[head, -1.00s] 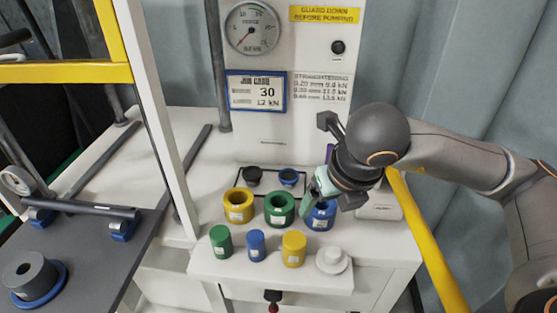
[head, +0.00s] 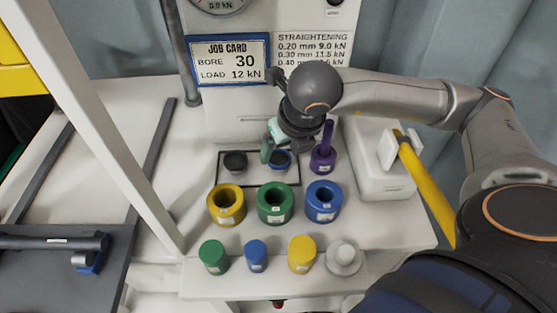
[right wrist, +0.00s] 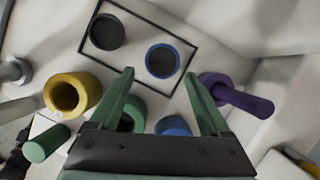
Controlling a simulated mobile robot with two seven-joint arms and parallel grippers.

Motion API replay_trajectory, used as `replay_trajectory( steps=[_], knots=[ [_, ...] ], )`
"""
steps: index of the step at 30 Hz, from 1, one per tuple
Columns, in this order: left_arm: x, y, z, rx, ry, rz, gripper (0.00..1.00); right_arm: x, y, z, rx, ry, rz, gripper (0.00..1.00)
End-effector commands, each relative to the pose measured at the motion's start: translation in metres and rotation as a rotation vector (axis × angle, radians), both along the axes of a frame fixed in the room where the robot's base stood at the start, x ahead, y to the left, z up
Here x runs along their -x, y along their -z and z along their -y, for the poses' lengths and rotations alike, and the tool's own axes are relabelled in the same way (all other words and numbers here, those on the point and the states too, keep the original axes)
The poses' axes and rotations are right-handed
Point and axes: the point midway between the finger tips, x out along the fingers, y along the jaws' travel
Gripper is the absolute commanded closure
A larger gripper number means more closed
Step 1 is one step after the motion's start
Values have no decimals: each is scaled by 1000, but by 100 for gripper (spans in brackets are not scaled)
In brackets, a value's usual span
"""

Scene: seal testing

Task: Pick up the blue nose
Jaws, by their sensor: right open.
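The blue nose (head: 280,162) appears to be the low dark piece with a blue rim inside the black rectangular outline on the white bench. It also shows in the right wrist view (right wrist: 162,61), round and seen from above, just beyond my fingertips. My right gripper (head: 274,149) hangs over it with green fingers, partly hiding it. In the right wrist view my right gripper (right wrist: 159,74) is open, its fingers spread wide with nothing between the tips. The nose lies in line with the gap. My left gripper is not in view.
A plain dark nose (head: 235,162) shares the outline. A purple piece with an upright handle (head: 323,155) stands close right. Yellow (head: 226,206), green (head: 275,204) and blue (head: 323,202) rings stand in front, with small cylinders nearer. The press column (head: 235,110) is behind.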

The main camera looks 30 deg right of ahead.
Motion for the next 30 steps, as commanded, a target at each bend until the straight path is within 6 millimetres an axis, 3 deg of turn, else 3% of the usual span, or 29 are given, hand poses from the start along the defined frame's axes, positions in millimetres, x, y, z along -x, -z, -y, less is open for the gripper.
replay_trajectory(
  steps=[7,15,24,30],
  knots=[
    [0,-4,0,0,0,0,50,-8,17,3,1,3,-2,19],
    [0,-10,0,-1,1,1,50,-25,51,8,0,1,-1,19],
    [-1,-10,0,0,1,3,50,-27,56,8,1,0,0,19],
    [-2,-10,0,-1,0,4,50,-27,56,8,1,1,0,42]
  ],
)
